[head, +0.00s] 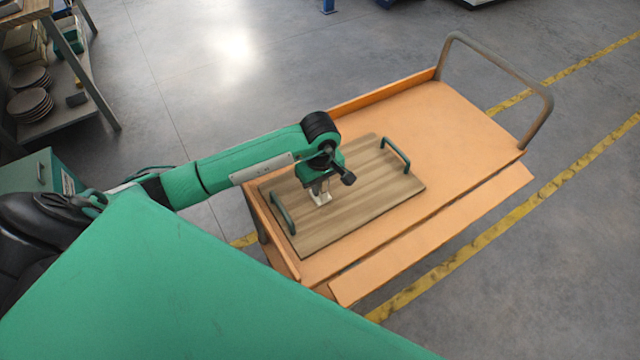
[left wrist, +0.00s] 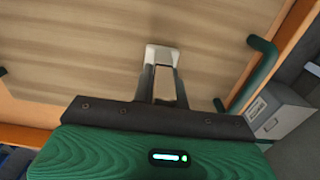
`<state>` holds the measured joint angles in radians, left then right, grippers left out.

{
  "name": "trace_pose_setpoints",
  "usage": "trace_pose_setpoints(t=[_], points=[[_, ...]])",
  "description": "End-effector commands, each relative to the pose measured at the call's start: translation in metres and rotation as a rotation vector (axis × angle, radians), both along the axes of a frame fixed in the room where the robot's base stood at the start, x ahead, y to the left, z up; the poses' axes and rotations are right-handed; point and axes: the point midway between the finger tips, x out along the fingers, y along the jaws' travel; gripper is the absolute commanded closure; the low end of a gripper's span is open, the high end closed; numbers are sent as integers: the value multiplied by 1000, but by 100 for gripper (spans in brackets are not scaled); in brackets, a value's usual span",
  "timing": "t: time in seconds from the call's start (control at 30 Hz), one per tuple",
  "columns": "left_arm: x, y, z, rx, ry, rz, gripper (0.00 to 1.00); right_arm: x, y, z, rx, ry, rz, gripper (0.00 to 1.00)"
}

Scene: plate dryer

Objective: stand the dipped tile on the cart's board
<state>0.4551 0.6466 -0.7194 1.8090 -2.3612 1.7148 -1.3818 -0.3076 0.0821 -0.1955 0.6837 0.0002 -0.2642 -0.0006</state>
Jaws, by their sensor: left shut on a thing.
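The cart's wooden board (head: 370,200) lies on the orange cart, with a dark green handle at each end. It also fills much of the left wrist view (left wrist: 80,60). My left gripper (head: 320,190) is over the middle of the board, pointing down. It is shut on the small whitish tile (head: 322,198), which shows between and beyond the fingertips in the left wrist view (left wrist: 160,55). The tile is at or just above the board's surface; I cannot tell whether it touches. The fingers hide part of it. My right gripper is not in view.
The orange cart (head: 460,120) has bare deck beyond the board and a grey push handle (head: 500,70) at its far end. A shelf with stacked plates (head: 30,104) stands at the upper left. Yellow lines (head: 440,280) mark the clear floor.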

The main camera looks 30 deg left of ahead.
Motion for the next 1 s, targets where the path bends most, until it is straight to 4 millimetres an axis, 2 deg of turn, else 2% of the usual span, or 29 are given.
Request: trace_pose_setpoints(t=[0.23, 0.27, 0.33, 0.37, 0.57, 0.77, 0.9, 1.0], points=[[0, 0, -4, 1, -1, 0, 100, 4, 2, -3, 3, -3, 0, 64], [0, 0, -3, 1, -1, 1, 80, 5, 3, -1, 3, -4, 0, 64], [0, 0, -2, 0, 0, 1, 66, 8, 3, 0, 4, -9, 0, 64], [0, 0, -2, 0, 0, 0, 64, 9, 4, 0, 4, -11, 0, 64], [0, 0, -2, 0, 0, 0, 64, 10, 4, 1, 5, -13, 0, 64], [1, 0, 4, 0, -2, 0, 64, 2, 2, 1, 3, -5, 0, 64], [1, 1, 28, 1, -5, -1, 64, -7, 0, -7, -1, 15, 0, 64], [2, 1, 50, 2, -7, -1, 64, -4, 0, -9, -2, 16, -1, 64]])
